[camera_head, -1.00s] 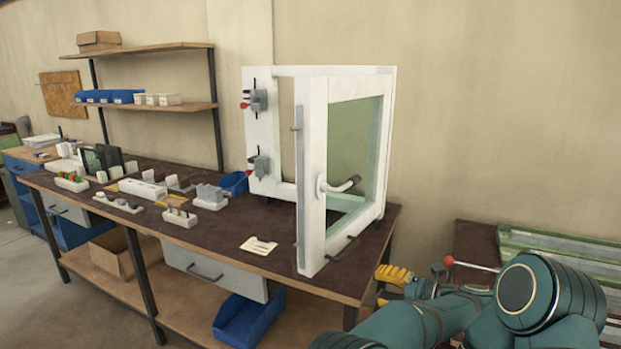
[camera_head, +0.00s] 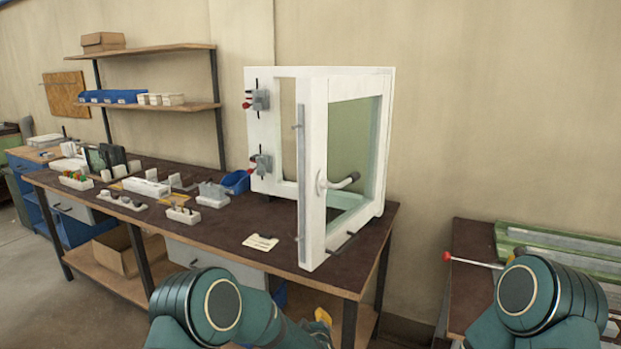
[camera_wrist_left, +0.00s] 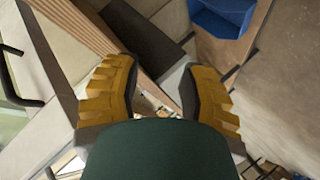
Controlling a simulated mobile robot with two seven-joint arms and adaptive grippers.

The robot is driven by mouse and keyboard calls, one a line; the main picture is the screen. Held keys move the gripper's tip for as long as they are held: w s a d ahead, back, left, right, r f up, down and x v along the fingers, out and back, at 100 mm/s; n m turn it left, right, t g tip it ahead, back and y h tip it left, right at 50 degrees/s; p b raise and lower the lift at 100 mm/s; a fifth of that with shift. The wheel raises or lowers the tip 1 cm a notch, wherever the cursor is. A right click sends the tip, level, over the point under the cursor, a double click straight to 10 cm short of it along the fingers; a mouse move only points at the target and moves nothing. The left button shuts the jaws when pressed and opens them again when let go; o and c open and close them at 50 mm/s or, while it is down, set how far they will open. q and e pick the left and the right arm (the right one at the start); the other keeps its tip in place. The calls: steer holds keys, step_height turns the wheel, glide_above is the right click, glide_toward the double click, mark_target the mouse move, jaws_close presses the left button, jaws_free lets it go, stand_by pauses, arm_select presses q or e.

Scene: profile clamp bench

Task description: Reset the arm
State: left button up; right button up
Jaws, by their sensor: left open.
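My left arm (camera_head: 222,305) shows at the bottom of the head view, bent, in front of the bench. A yellow piece of my left gripper (camera_head: 322,317) shows low beside the bench's front edge, mostly hidden by the arm. In the left wrist view the two yellow fingers of my left gripper (camera_wrist_left: 157,88) are spread apart with nothing held between them.
A white window frame (camera_head: 312,180) with clamps and a handle stands on the dark bench (camera_head: 215,235). Small trays and parts lie left of it. A red-knobbed lever (camera_head: 447,256) and green profiles (camera_head: 570,250) are at right. A blue bin (camera_wrist_left: 222,15) shows near the gripper in the wrist view.

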arm_select(q)
steer(key=s+a+f+m+g+h, duration=0.25)
steer(key=s+a+f, duration=0.2)
steer(key=s, duration=0.25)
steer(key=s+a+f+m+g+h, duration=0.1)
steer(key=s+a+f+m+g, duration=0.2)
steer(key=s+f, duration=0.35)
steer(key=s+a+m+g, duration=0.1)
steer(key=s+g, duration=0.2)
steer(key=s, duration=0.6)
steer(key=s+a+m+g+h, duration=0.1)
steer(key=s+a+m+g, duration=0.1)
steer(key=s, duration=0.8)
steer(key=shift+s+a+g, duration=0.2)
steer(key=shift+s+g, duration=0.05)
steer(key=shift+g, duration=0.2)
steer(key=shift+f, duration=0.1)
